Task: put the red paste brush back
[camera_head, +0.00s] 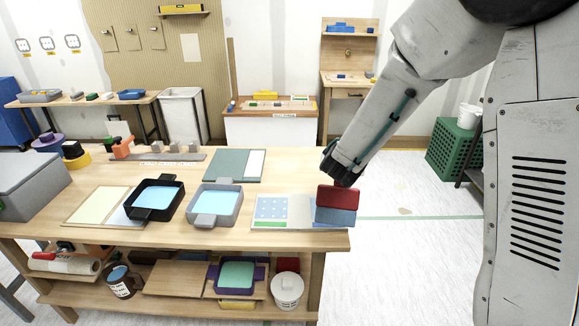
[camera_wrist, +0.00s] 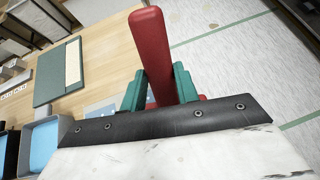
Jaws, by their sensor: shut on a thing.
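The red paste brush (camera_head: 338,197) is at the right end of the workbench, its red body facing the head camera. In the wrist view the red brush (camera_wrist: 152,45) stands between the two green fingers of my gripper (camera_wrist: 160,90), which is shut on it. In the head view my gripper (camera_head: 342,174) is just above the red part. A blue block-like part (camera_head: 335,216) shows directly below the red; I cannot tell whether it belongs to the brush or is a separate thing.
A pale board with blue dots (camera_head: 271,209) lies left of the brush. A grey tray (camera_head: 233,217) and a black tray (camera_head: 178,212) hold light blue liquid. A green mat (camera_head: 225,165) lies behind. A rack with grey blocks (camera_head: 122,156) is at the back left. Floor is clear right.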

